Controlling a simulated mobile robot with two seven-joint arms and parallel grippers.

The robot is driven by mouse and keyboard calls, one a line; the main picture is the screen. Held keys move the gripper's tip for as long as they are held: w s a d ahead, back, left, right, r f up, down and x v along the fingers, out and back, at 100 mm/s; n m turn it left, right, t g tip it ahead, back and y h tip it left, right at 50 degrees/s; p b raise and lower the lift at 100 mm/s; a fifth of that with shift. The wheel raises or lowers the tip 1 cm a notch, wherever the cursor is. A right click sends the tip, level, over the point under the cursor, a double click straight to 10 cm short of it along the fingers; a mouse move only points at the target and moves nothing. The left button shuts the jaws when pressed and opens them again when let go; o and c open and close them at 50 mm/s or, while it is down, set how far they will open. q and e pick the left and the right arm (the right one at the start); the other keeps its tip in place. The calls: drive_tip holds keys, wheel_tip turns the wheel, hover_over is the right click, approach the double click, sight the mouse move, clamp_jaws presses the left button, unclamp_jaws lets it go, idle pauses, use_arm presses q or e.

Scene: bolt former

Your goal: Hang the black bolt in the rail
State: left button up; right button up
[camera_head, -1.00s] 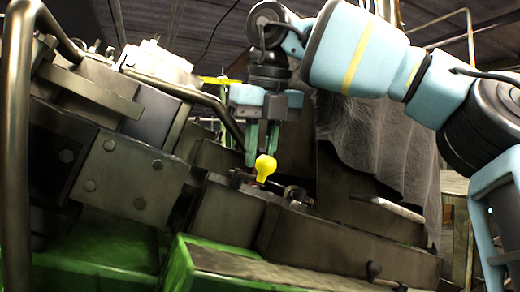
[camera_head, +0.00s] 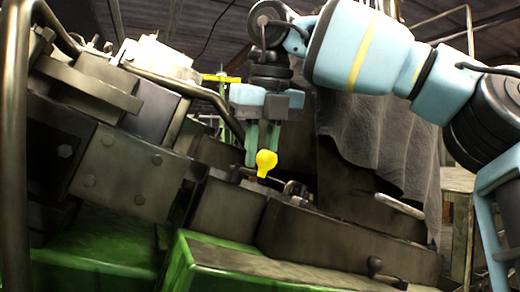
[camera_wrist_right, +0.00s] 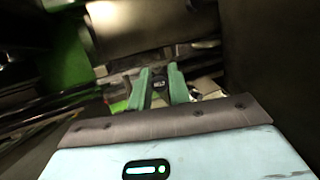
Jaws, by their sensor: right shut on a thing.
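The bolt cannot be made out in the head view. Metal bars that look like the rail (camera_wrist_right: 165,56) run across just beyond the fingertips. I cannot tell whether the bolt touches them. My left gripper is not in view.
A bent metal pipe (camera_head: 185,88) and bolted steel blocks (camera_head: 125,170) lie to the left. A grey cloth (camera_head: 375,140) hangs to the right. The green machine base (camera_head: 210,265) is below.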

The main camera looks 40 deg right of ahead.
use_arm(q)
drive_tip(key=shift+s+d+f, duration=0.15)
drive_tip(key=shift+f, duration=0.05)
use_arm(e)
drive_tip(key=shift+f, duration=0.4)
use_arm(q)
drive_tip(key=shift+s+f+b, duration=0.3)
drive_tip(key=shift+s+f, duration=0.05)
use_arm(e)
drive_tip(key=shift+f, duration=0.85)
idle(0.5)
drive_tip(key=o, duration=0.9)
drive_tip(key=shift+s, duration=0.15)
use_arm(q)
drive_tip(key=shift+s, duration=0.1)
use_arm(e)
drive_tip(key=shift+f, duration=0.1)
